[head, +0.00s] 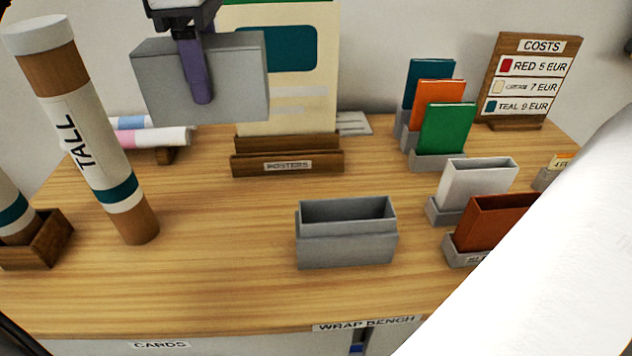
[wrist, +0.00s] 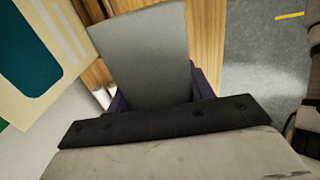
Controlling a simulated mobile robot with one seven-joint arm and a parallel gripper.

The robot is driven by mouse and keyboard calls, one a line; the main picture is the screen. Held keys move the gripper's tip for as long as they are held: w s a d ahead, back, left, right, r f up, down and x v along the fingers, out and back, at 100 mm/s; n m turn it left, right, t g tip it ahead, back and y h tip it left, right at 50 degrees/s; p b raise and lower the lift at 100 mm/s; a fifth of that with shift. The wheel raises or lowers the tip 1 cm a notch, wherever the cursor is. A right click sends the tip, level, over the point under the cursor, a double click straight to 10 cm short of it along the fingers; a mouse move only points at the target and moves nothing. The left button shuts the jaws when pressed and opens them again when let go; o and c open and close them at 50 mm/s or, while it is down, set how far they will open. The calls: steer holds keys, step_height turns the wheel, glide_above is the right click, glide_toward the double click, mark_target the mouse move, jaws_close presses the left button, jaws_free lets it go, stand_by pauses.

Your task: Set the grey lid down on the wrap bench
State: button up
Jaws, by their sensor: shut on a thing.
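The grey lid (head: 237,85) is held up in the upper left of the head view, in front of the poster. My gripper (head: 199,92) is shut on it, with one purple finger across the lid's near face. In the wrist view the lid (wrist: 145,52) shows as a flat grey panel between the purple fingers (wrist: 160,90). The wrap bench (head: 235,225) is a wooden top with a "WRAP BENCH" label on its front edge. An open grey box (head: 347,248) stands at the middle front of the bench, apart from the lid.
A tall tube (head: 100,140) leans at the left beside a wooden holder (head: 40,240). A poster stand (head: 287,163) is at the back. Coloured card boxes (head: 445,130) and a costs sign (head: 527,80) stand at the right. Bare wood lies left of the grey box.

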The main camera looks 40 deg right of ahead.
steer(key=f+b, duration=0.1)
steer(key=f, duration=0.5)
steer(key=f+b, duration=0.1)
steer(key=f, duration=0.6)
steer(key=f+b, duration=0.1)
steer(key=f, duration=0.6)
steer(key=shift+w+a+f+b, duration=0.1)
steer(key=shift+w+a+b, duration=0.15)
steer(key=shift+b, duration=0.15)
steer(key=shift+f, duration=0.25)
steer(key=o, duration=1)
steer(key=shift+r, duration=0.1)
steer(key=shift+c, duration=0.2)
steer(key=shift+r, duration=0.1)
step_height(320, 180, up, 12)
